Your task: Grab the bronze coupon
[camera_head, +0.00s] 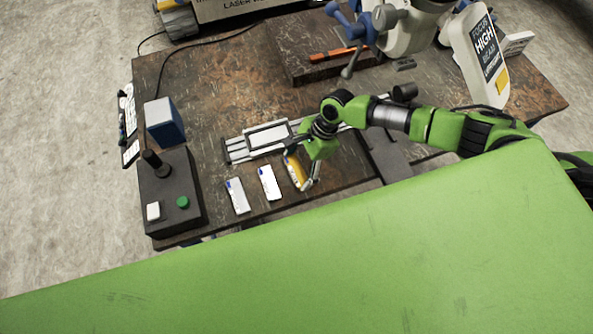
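The bronze coupon (292,167) is a small golden-yellow plate with a blue mark at its far end. It lies near the front of the dark worn table (225,92), at the right end of a row of coupons. My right gripper (307,183) reaches in from the right and is low over the coupon, with a grey finger along its right side. The gripper partly hides the coupon. I cannot tell whether the fingers touch it or how far apart they are. My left gripper is not in view.
Two silvery coupons (237,195) (269,183) lie left of the bronze one. A railed stage (268,136) is just behind. A black control box (170,192) with a joystick and green button stands at left. A microscope (400,28) and an orange-handled tool (332,55) are at the back.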

